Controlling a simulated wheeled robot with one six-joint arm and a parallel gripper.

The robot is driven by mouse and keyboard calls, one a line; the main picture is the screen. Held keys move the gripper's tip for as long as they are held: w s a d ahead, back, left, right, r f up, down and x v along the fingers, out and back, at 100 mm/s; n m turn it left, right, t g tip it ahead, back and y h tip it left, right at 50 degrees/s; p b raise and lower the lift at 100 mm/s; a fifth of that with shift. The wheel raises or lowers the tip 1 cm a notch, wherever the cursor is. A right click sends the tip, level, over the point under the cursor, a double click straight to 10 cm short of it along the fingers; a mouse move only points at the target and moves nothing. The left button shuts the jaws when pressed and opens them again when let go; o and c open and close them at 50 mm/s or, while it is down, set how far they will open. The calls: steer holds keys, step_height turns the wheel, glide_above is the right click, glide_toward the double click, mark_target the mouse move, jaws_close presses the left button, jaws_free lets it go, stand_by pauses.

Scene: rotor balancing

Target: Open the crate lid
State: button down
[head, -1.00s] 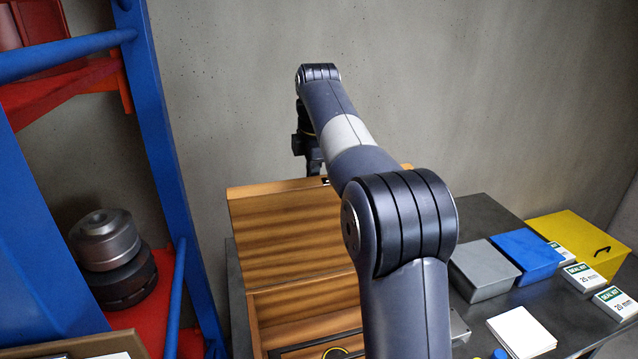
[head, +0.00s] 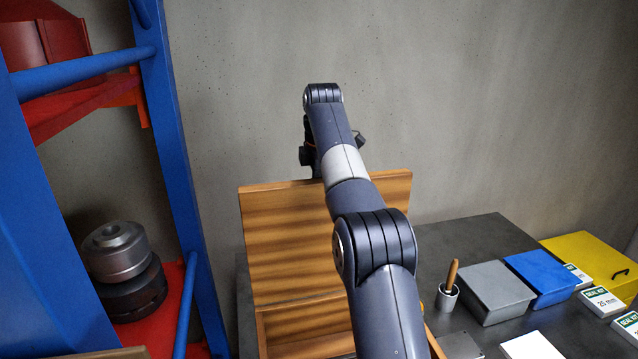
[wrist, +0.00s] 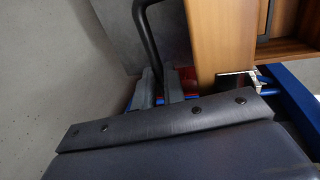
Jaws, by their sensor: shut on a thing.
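The wooden crate (head: 300,325) stands on the dark bench, partly covered by my arm. Its lid (head: 283,240) stands up steeply at the crate's far side, and the inside is partly in view. In the head view my gripper (head: 309,155) is at the lid's top edge, mostly hidden behind my arm. In the wrist view the lid (wrist: 222,40) shows as a wooden board right of the fingers. There my gripper (wrist: 160,88) is shut on a dark curved bar (wrist: 152,45), which looks like the lid's handle. The exact contact is small and dim.
A blue rack (head: 170,130) with metal rotor parts (head: 117,252) stands close on the left. A concrete wall is behind. On the bench at right are a cup with a wooden-handled tool (head: 448,292), a grey box (head: 490,290), a blue box (head: 548,272) and a yellow box (head: 590,258).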

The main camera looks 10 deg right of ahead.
steer(key=shift+f, duration=0.5)
steer(key=c, duration=1.7)
jaws_free()
steer(key=shift+w, duration=0.15)
steer(key=shift+o, duration=1.1)
steer(key=shift+r, duration=0.25)
steer(key=shift+r, duration=0.15)
